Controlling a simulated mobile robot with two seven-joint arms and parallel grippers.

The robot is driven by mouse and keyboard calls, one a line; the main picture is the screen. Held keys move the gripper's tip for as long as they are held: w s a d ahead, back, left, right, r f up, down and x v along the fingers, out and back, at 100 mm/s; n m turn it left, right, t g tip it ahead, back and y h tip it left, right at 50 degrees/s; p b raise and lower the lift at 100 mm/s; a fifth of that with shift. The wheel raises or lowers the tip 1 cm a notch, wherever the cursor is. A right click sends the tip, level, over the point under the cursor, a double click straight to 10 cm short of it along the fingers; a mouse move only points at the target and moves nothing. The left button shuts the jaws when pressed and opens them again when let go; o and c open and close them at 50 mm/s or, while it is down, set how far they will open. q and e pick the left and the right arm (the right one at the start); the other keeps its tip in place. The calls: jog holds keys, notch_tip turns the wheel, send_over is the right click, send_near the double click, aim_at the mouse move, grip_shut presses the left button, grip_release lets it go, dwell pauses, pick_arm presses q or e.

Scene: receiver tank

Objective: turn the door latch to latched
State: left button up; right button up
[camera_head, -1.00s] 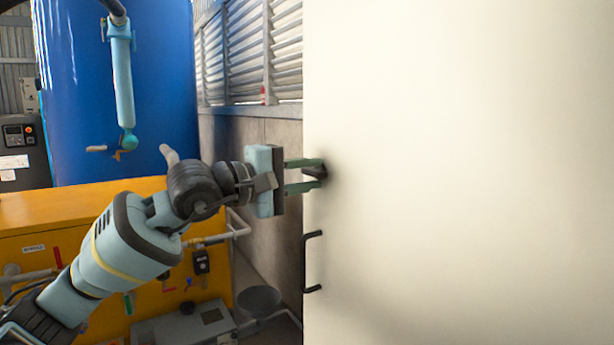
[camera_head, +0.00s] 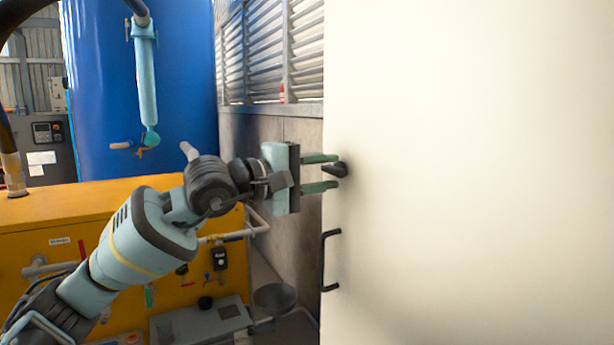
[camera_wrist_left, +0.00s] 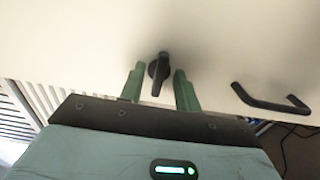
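The door latch (camera_head: 335,170) is a small black lever near the left edge of the cream door (camera_head: 470,170). In the left wrist view the latch (camera_wrist_left: 159,74) has a round base and a lever pointing toward the gripper. My left gripper (camera_head: 321,172) points at the door, with its two green fingers above and below the latch in the head view. In the left wrist view the left gripper (camera_wrist_left: 160,88) is open, one finger on each side of the lever, with gaps showing. My right gripper is not in view.
A black door handle (camera_head: 326,260) sits below the latch, close to the lower finger. A yellow cabinet (camera_head: 60,215) with pipes and a blue tank (camera_head: 150,80) stand at left. A concrete wall with louvres (camera_head: 262,50) is behind the arm.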

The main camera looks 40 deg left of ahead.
pick_arm(q)
jog(key=b+v, duration=0.4)
jog(key=v, duration=0.3)
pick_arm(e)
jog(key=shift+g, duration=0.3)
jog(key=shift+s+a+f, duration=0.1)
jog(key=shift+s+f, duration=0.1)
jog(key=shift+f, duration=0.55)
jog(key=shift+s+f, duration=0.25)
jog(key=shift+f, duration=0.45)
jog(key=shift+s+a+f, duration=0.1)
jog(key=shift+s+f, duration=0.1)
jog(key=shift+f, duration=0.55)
pick_arm(q)
jog(key=shift+s, duration=0.15)
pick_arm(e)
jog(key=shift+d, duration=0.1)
